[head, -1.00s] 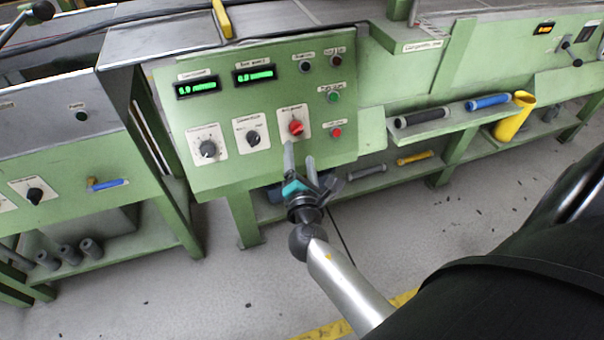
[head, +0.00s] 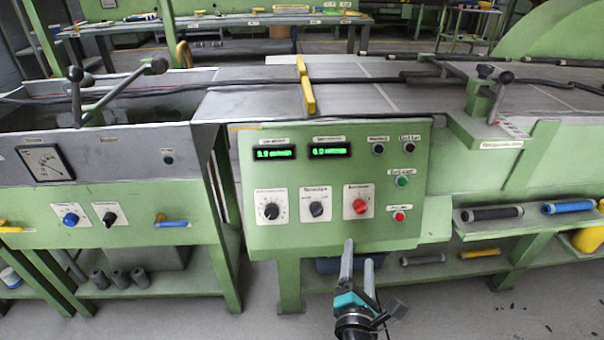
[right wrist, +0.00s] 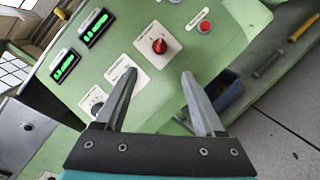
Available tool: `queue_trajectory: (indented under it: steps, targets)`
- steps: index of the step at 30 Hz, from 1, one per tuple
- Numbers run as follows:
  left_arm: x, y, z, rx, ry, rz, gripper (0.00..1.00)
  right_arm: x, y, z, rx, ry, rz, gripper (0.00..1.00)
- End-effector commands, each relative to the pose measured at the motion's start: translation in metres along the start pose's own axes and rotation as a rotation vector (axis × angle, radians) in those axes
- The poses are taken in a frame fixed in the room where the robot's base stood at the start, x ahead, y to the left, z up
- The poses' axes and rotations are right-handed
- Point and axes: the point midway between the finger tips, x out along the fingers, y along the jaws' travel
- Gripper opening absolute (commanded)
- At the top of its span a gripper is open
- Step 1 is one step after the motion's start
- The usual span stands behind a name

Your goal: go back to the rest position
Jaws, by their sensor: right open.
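My right gripper (head: 358,262) is open and empty, low in front of the green control panel (head: 340,236) in the head view. Its two grey fingers are apart in the right wrist view (right wrist: 158,82). The red rotary knob (head: 360,206) on the panel is above the fingertips in the head view. In the right wrist view the red knob (right wrist: 159,46) lies beyond the space between the fingers, clear of them. My left gripper is not seen in either view.
Two green-lit displays (head: 276,153) and more knobs are on the panel. A shelf with dark and blue rollers (head: 492,213) is to the right. A grey trough (head: 100,150) with lever handles is at left. The grey floor (head: 450,310) in front is open.

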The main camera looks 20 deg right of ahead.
Motion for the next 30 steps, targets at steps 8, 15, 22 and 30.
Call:
queue_trajectory:
  steps: [8,15,22,30]
  targets:
    - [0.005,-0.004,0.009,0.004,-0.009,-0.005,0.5,-0.004,-0.037,-0.039,0.111,0.131,-0.105,0.71]
    - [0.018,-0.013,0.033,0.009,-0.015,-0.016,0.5,-0.047,-0.138,-0.12,0.446,0.369,-0.454,0.71]
    - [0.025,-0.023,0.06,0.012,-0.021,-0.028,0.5,-0.114,-0.227,-0.159,0.797,0.409,-0.855,0.71]
    - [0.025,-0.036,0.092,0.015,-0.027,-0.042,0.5,-0.194,-0.307,-0.157,1.193,0.192,-1.27,0.71]
